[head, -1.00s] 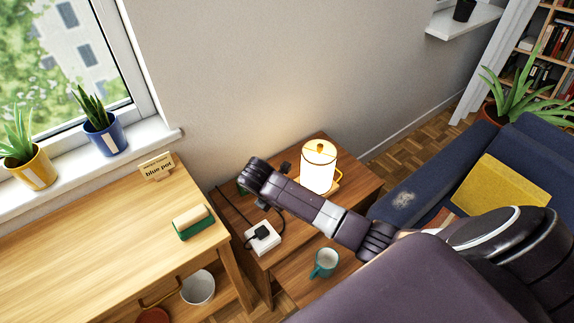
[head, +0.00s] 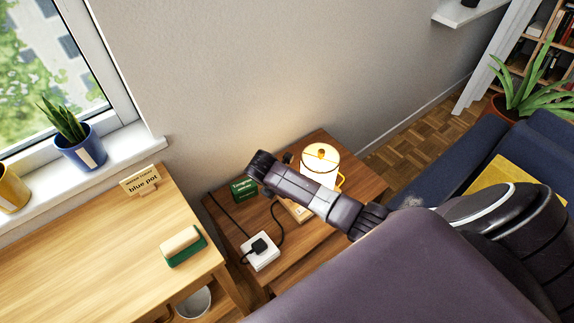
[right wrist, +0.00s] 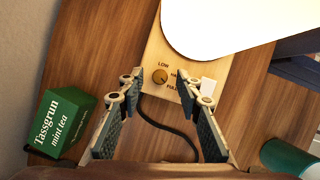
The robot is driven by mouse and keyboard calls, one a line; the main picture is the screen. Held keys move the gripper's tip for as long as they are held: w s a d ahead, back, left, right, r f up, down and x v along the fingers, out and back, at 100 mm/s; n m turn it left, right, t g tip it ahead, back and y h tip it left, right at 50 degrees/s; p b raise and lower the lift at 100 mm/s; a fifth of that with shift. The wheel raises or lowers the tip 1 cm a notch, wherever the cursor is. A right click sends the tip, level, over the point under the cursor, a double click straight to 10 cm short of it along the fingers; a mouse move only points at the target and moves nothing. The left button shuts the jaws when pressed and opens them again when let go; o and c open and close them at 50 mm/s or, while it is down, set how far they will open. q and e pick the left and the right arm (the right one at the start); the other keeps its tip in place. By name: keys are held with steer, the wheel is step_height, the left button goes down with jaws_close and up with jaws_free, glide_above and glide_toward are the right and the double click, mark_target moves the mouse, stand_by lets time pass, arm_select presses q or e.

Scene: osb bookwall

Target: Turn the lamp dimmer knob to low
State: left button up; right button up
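The lit lamp (head: 320,158) stands on the small wooden side table (head: 222,215). In the right wrist view its pale wooden base (right wrist: 185,55) carries a round brass dimmer knob (right wrist: 160,76). The markings LOW, a partly hidden middle label and FULL surround the knob; its exact setting is too small to tell. My right gripper (right wrist: 161,82) is open and empty. Its fingers appear on either side of the knob in the picture; contact is not visible. My left gripper is out of view.
A green tea box (right wrist: 62,122) stands left of the lamp base, with a dark cord between. A teal mug (right wrist: 290,158) is at lower right. A white socket block (head: 260,252) with a black plug sits at the table's front. A desk (head: 90,260) adjoins on the left.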

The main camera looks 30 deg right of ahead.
jaws_close()
stand_by(0.3)
steer(key=shift+d+r+n+p, duration=0.15)
steer(key=shift+n+p, duration=0.35)
steer(key=shift+p, duration=0.45)
steer(key=n+p, duration=0.1)
steer(key=n+t+p, duration=0.1)
steer(key=n+p, duration=0.1)
steer(key=shift+s+d+r+y, duration=0.1)
steer(key=shift+s+y, duration=0.05)
steer(key=shift+y, duration=0.25)
steer(key=n+t+p, duration=0.1)
steer(key=n+p, duration=0.1)
steer(key=shift+d+n+y, duration=0.1)
steer(key=shift+n+y, duration=0.2)
steer(key=shift+y, duration=0.1)
steer(key=shift+s+f+n+t+y, duration=0.15)
steer(key=shift+n+y, duration=0.1)
steer(key=shift+n, duration=0.35)
steer(key=shift+w+f+n+t+y, duration=0.1)
steer(key=shift+n+y, duration=0.1)
steer(key=shift+n, duration=0.4)
steer(key=shift+s+f+n+t+y, duration=0.15)
steer(key=shift+n+y, duration=0.1)
steer(key=shift+n, duration=0.35)
steer(key=shift+w+r, duration=0.1)
